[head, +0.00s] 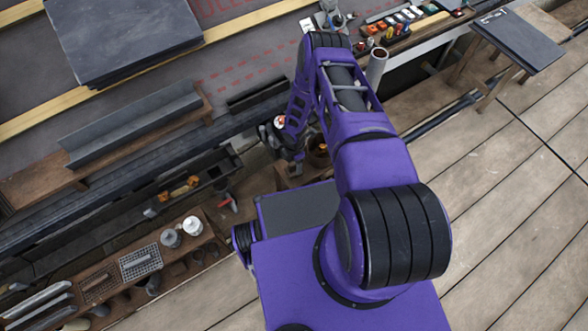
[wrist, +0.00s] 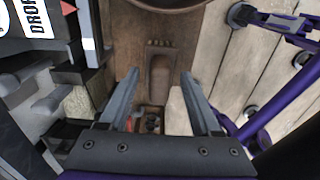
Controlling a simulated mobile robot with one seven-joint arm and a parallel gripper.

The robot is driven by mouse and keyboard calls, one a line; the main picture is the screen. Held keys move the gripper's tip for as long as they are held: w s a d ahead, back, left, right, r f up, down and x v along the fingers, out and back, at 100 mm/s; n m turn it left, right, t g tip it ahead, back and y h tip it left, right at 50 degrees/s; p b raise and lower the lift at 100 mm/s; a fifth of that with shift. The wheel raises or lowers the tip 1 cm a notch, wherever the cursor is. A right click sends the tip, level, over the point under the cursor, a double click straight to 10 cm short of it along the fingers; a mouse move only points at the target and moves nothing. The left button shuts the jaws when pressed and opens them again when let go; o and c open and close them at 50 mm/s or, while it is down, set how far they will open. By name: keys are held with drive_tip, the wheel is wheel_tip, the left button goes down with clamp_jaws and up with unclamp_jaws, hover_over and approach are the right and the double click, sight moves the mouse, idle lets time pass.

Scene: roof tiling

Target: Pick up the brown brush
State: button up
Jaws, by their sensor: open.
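In the wrist view my gripper (wrist: 160,74) is open, its two grey fingers apart with nothing held between them. Between and beyond the fingers is a long brown shape (wrist: 160,78) with a rounded top and a row of small bumps above it. It looks like the brown brush, but it blends with the brown surface around it and I cannot be sure. The fingers appear to stand to either side of it, and I cannot tell how far above it they are. In the head view my purple arm hides most of this spot.
A round brown rim (wrist: 165,4) crosses the top of the wrist view. A white printed box (wrist: 38,18) is at upper left.

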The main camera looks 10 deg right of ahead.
clamp_jaws()
idle(0.4)
wheel_tip(320, 180, up, 10)
drive_tip(key=shift+r+p, duration=0.1)
drive_tip(key=shift+p, duration=0.55)
drive_tip(key=c, duration=0.8)
unclamp_jaws()
clamp_jaws()
